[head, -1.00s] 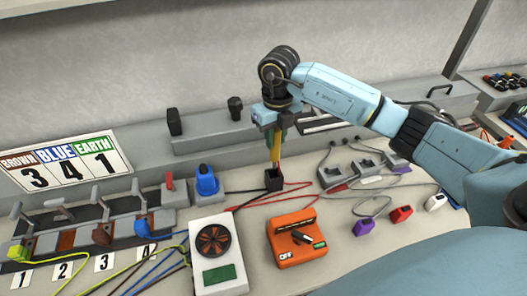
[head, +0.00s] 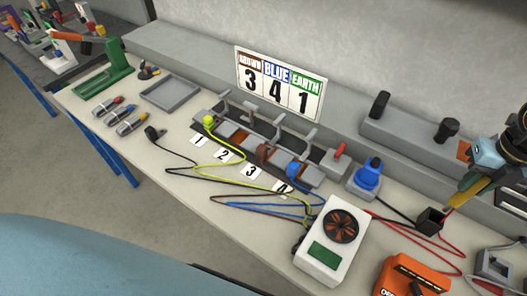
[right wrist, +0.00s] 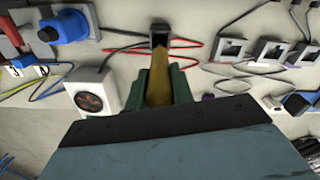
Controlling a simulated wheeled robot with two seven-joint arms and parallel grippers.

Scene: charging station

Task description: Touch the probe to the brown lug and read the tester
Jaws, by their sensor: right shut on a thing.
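My right gripper (head: 472,184) is at the right edge of the head view, shut on a yellow probe (head: 457,197). In the right wrist view the probe (right wrist: 159,75) sits between the green fingers and points at the small black holder (right wrist: 159,30). Its lower end is at the holder (head: 431,221); how deep it sits is hidden. The brown lug (head: 263,153) is in the lever clamp row, well left of the gripper. My left gripper is out of view.
A sign (head: 280,84) reads brown 3, blue 4, earth 1. A blue plug (head: 368,176) and a white fan box (head: 332,240) with a green panel lie between the clamps and holder. Loose wires cross the bench. A grey tray (head: 170,93) stands at the left.

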